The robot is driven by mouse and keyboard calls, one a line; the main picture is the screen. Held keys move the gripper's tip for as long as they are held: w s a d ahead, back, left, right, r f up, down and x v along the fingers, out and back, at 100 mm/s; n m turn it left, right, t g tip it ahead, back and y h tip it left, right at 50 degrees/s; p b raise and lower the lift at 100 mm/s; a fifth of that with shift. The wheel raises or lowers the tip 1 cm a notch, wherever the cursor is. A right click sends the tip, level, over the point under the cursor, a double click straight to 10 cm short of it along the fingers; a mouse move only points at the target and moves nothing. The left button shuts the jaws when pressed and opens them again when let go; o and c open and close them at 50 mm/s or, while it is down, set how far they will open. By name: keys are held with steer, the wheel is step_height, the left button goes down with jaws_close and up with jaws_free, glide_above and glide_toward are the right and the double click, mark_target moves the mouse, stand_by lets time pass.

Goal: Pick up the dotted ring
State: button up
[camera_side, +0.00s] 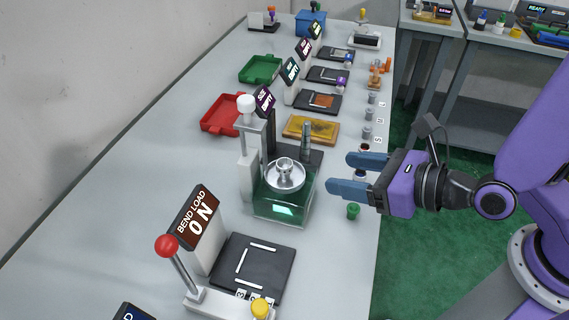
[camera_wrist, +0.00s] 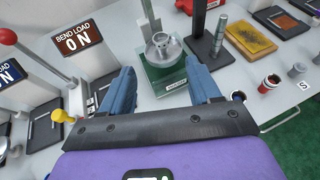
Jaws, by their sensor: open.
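I cannot make out a ring with dots in either view; at this size no dotted pattern is readable on the small parts. My gripper (camera_side: 342,173) is open and empty, above the right edge of the table, with its blue fingers pointing left toward a machine with a silver round holder (camera_side: 285,172). In the wrist view the same silver holder (camera_wrist: 163,48) stands beyond and between the fingers. A green small part (camera_side: 353,211) stands on the table below my gripper.
A bend-load machine with a red-knobbed lever (camera_side: 168,246) stands in front. A yellow tray (camera_side: 311,129), a red tray (camera_side: 222,116) and a green tray (camera_side: 261,69) lie farther back. Small grey cylinders (camera_side: 367,132) line the right edge. The table's left side is clear.

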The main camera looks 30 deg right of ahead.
mark_target(279, 162)
steer(key=shift+x, duration=6.35)
steer(key=shift+r, duration=0.1)
jaws_close()
